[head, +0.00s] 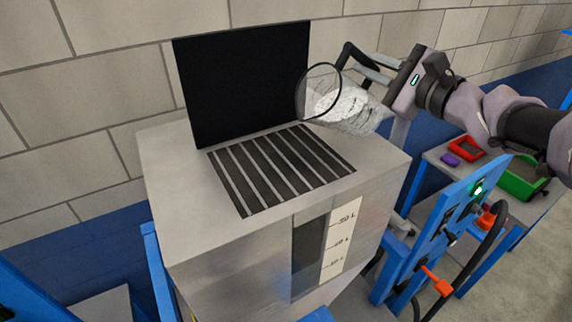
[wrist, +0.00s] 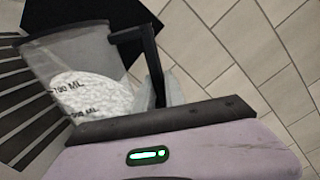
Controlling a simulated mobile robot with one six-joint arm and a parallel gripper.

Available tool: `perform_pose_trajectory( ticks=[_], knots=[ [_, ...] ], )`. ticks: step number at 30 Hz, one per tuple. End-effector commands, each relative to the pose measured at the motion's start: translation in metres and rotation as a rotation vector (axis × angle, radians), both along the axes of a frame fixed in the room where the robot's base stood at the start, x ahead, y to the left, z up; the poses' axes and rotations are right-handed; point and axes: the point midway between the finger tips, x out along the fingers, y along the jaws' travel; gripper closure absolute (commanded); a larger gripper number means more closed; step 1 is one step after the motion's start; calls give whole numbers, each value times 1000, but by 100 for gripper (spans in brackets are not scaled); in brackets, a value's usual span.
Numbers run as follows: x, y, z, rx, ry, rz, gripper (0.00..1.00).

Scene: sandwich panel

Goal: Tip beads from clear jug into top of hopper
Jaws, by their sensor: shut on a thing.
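The clear jug (head: 352,112) is tilted on its side, with its dark-rimmed mouth facing left toward the hopper. White beads lie inside it, and none are seen falling. My gripper (head: 384,78) is shut on the jug's black handle and holds it above the right back part of the hopper top. The jug (wrist: 85,60) also shows in the wrist view, with the beads along its lower side and volume marks on its wall. The hopper (head: 180,180) is a grey metal box with a slatted grate (head: 280,165) on top. No beads show on the grate.
A black upright panel (head: 243,80) stands behind the grate, in front of a block wall. A level gauge (head: 342,240) is on the hopper's front. A blue control panel (head: 440,235) and a table with red (head: 466,148) and green (head: 520,180) bins stand right.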

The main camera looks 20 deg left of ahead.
Motion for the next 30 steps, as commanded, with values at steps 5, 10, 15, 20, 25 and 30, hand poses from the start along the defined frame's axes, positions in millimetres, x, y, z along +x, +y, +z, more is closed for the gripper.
perform_pose_trajectory(
  ticks=[5, 10, 15, 20, 25, 30],
  knots=[
    [-1, 1, -1, -14, -21, 0, 100],
    [-3, 2, 1, -29, -41, 0, 100],
    [-5, 3, 2, -44, -62, 0, 100],
    [-6, 5, 3, -57, -81, 0, 100],
    [-8, 6, 5, -73, -103, -1, 100],
    [-10, 7, 3, -88, -124, -1, 100]
  ],
)
